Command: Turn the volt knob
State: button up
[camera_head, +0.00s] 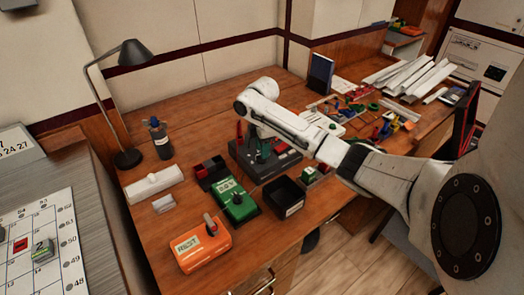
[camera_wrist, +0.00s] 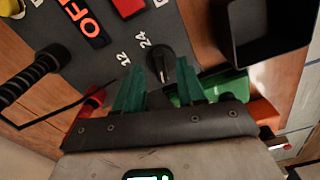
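The volt knob (camera_wrist: 161,62) is a black pointer knob on a dark grey panel (camera_wrist: 93,68), beside white "12" and "24" marks. In the head view the knob is hidden behind my arm and gripper, and the panel (camera_head: 288,164) stands on the desk. My gripper (camera_wrist: 159,65) has green fingers, spread apart with one on each side of the knob in the wrist view. I cannot tell whether they touch it. In the head view my gripper (camera_head: 257,150) points down over the panel.
A black lamp (camera_head: 128,100) and a dark bottle (camera_head: 160,140) stand at left. Tools and papers lie behind my arm.

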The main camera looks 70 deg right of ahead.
jog(key=shift+f, duration=1)
grip_shut()
